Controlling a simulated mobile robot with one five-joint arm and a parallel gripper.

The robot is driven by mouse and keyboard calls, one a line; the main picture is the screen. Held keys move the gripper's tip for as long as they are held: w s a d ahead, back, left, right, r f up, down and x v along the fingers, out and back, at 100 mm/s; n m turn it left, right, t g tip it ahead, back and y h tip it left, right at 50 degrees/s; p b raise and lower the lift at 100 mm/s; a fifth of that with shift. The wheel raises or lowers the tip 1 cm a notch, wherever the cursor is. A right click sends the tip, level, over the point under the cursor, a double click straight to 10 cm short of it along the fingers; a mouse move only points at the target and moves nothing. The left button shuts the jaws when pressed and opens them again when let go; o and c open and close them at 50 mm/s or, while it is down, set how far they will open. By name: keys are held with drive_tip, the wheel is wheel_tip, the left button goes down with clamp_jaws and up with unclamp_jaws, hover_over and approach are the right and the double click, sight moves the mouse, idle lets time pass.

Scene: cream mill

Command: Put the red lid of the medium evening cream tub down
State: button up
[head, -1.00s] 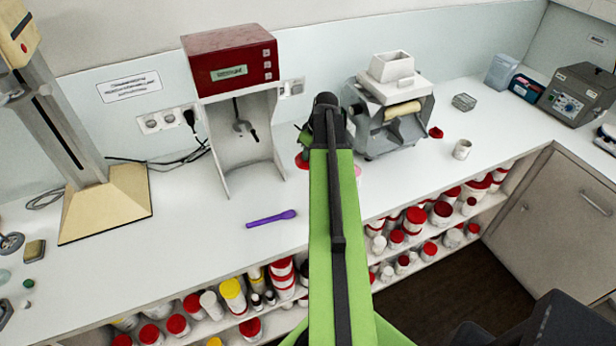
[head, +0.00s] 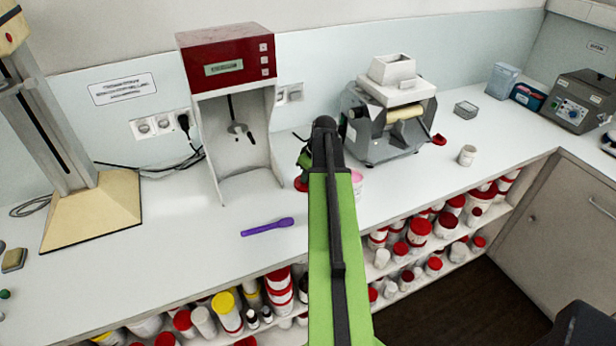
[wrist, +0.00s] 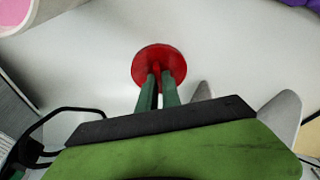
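A round red lid (wrist: 143,60) is at the fingertips of my gripper (wrist: 158,78) in the wrist view. The green fingers are close together with a red part of the lid between them. In the head view the lid's edge (head: 300,185) shows left of my arm, low over the white counter. I cannot tell whether it touches the counter. An open tub with pink cream (head: 357,179) stands just right of my arm, partly hidden by it. Its pink top (wrist: 14,10) also shows in the wrist view's top left corner.
A purple spatula (head: 267,227) lies left of my arm. A red-topped mixer stand (head: 226,65) and a grey roller mill (head: 372,140) stand behind. Another small red lid (head: 439,139) and a white cup (head: 467,155) are at right.

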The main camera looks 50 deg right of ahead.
drive_tip(key=o, duration=0.4)
drive_tip(key=p+v, duration=1.2)
drive_tip(key=shift+r, duration=0.2)
drive_tip(key=shift+f, duration=0.1)
